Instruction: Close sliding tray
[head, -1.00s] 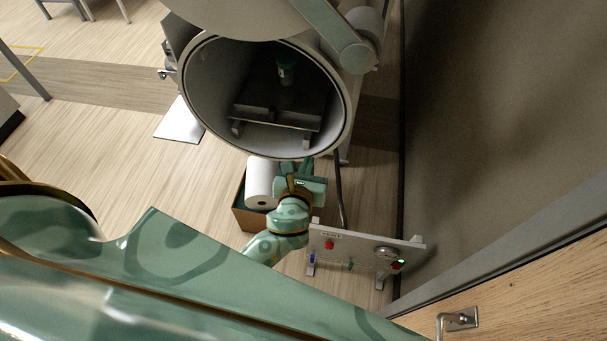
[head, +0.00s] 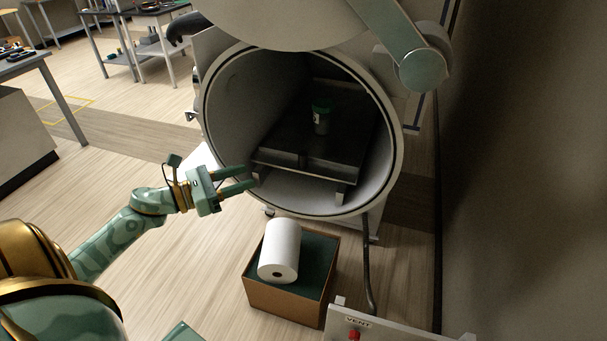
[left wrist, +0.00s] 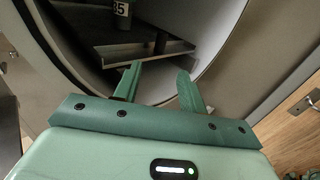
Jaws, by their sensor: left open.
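The sliding tray (head: 284,150) is a dark flat plate with a pale front edge, on rails inside a round grey chamber (head: 398,165). A green-capped jar (head: 321,118) stands on it. My left gripper (head: 252,177) is open and empty at the lower left of the chamber mouth, fingertips near the tray's front left corner. I cannot tell whether they touch it. In the left wrist view, the two spread fingers (left wrist: 160,72) point at the mouth, with the tray's pale front lip (left wrist: 150,54) beyond them. The tray's far end is in shadow. My right gripper is not in view.
The round door (head: 290,20) hangs open above the mouth on a hinge arm (head: 395,40). Below stands a brown box (head: 285,298) with a white roll (head: 280,250). A panel marked VENT (head: 385,322) is at lower right. A wall closes the right side; floor is free at left.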

